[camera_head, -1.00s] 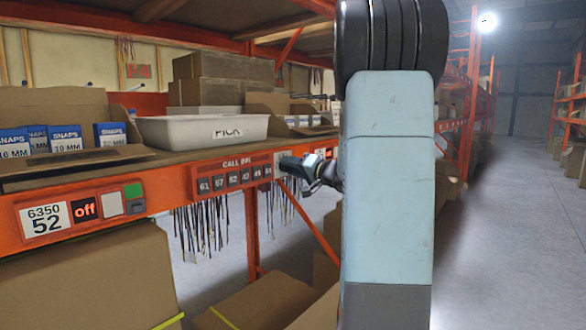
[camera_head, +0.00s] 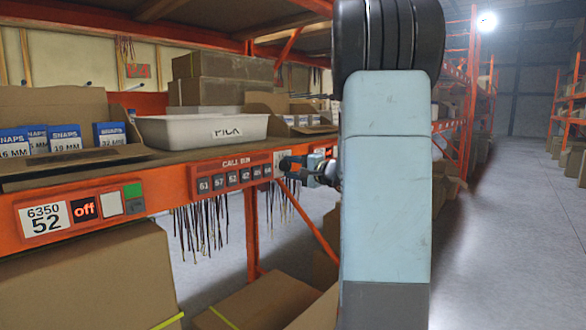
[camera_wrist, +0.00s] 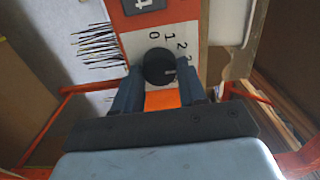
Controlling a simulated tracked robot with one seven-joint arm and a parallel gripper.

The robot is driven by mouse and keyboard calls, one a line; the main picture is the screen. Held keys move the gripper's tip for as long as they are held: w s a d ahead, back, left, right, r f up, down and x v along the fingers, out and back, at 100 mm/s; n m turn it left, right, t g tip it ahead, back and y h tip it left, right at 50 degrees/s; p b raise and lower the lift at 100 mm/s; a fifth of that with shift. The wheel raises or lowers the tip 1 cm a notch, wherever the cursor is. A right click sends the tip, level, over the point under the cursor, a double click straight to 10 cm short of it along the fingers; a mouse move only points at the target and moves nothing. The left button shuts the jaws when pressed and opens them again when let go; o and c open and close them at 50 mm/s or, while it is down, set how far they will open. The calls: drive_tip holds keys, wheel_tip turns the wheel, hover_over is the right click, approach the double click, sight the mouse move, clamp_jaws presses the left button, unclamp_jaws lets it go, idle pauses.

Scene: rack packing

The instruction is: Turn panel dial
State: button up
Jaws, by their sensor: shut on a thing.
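The panel dial is a round black knob (camera_wrist: 158,67) with a white pointer mark, on a white scale plate (camera_wrist: 146,42) that shows 0, 1, 2 and part of another digit. In the wrist view the pointer faces right, near the partly covered last digit. My gripper (camera_wrist: 160,82) is shut on the knob, one blue-grey finger on each side. In the head view my gripper (camera_head: 296,164) is at the right end of the CALL BIN panel (camera_head: 236,176), against the orange beam. The dial itself is largely hidden there by the gripper.
The orange shelf beam (camera_head: 172,188) carries a label and "off" display (camera_head: 84,210) at left. Above stand a white PICK bin (camera_head: 170,130) and blue SNAPS boxes (camera_head: 66,139). Dark ties (camera_head: 200,225) hang below the panel. The aisle (camera_head: 495,240) at right is clear.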

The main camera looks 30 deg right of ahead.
drive_tip(key=shift+d+f, duration=0.1)
drive_tip(key=shift+d, duration=0.1)
drive_tip(key=o, duration=0.8)
drive_tip(key=shift+o, duration=1.1)
drive_tip(key=v, duration=1.3)
drive_tip(key=shift+s, duration=0.35)
